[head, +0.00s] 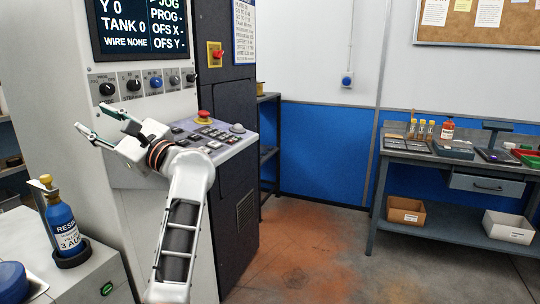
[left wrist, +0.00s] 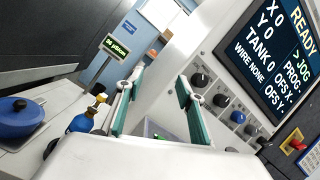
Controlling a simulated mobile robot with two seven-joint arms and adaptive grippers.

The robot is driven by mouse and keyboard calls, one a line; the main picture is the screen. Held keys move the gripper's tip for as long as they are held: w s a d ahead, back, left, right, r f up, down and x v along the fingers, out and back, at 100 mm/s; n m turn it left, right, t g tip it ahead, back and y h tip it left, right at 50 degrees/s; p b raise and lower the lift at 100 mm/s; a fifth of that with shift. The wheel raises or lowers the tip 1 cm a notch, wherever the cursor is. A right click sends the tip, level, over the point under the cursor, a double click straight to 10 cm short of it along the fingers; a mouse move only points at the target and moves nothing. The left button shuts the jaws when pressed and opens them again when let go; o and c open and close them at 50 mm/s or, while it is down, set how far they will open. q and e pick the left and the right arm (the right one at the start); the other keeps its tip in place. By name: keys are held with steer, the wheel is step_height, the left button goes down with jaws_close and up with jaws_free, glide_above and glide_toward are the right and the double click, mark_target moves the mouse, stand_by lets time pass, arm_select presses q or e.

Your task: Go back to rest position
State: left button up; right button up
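My left gripper (head: 94,120) is raised in front of the machine's control panel in the head view, its fingers pointing left. It also shows in the left wrist view (left wrist: 159,80), where its two green-padded fingers stand apart with nothing between them. The machine's screen (head: 138,22) and a row of knobs (head: 155,82) are above and behind the gripper. The sloped keypad (head: 206,138) with a red mushroom button (head: 204,115) is just right of the wrist; whether they touch cannot be told. My right gripper is not in view.
A blue resin bottle (head: 61,226) stands in a dark holder on the white cabinet at lower left, beside a blue lidded pot (left wrist: 24,117). A grey workbench (head: 462,158) with bottles and boxes stands at the right. The floor (head: 330,250) between is clear.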

arm_select(q)
steer(key=s+d+f+n+t+h, duration=0.45)
steer(key=f+n+h, duration=0.3)
steer(key=f, duration=0.55)
steer(key=s+d+f+n+t+h, duration=0.35)
steer(key=d+f+n+h, duration=0.3)
steer(key=f+n, duration=0.4)
steer(key=s+d+f+n+t+h, duration=0.5)
steer(key=f+h, duration=0.3)
steer(key=f, duration=0.7)
steer(key=s+f+m+g+h, duration=0.1)
steer(key=s+f+m+g, duration=0.95)
steer(key=s+f, duration=1.2)
step_height(320, 180, up, 5)
steer(key=s+p, duration=0.2)
steer(key=p, duration=0.8)
steer(key=shift+s+d+r+m+p, duration=0.15)
steer(key=shift+s+d+m+p, duration=0.15)
steer(key=shift+s+m, duration=0.1)
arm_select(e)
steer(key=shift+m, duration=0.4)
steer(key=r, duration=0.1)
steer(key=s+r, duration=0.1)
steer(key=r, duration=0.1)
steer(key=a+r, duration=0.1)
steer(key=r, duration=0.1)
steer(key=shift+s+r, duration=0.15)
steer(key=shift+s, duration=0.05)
